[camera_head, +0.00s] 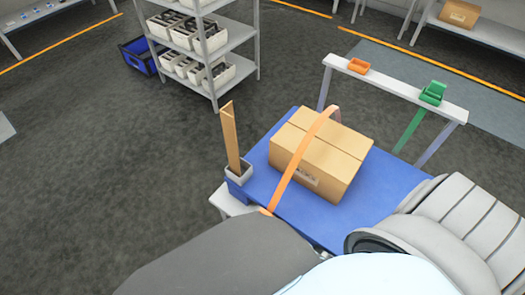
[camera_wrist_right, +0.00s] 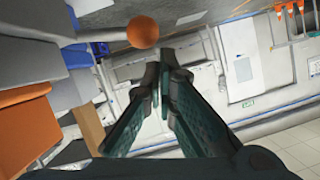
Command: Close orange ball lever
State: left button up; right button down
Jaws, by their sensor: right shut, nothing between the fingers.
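An orange ball (camera_wrist_right: 143,32) on the end of a grey bar shows at the top of the right wrist view. My right gripper (camera_wrist_right: 165,70) is shut and empty, with its fingertips close together just below and right of the ball in that picture. A gap shows between ball and fingers, but I cannot tell their distance in depth. The ball and lever do not show in the head view. My left gripper is in neither view.
In the head view a cardboard box (camera_head: 345,158) sits on a blue table (camera_head: 262,163) under an orange strap (camera_head: 295,160). A white rail (camera_head: 395,85) stands behind it. A grey shelf rack (camera_head: 233,36) stands farther back. Dark floor (camera_head: 100,160) at left is clear.

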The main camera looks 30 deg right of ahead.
notch_tip(320, 180, up, 10)
dwell(0.6)
dwell(0.4)
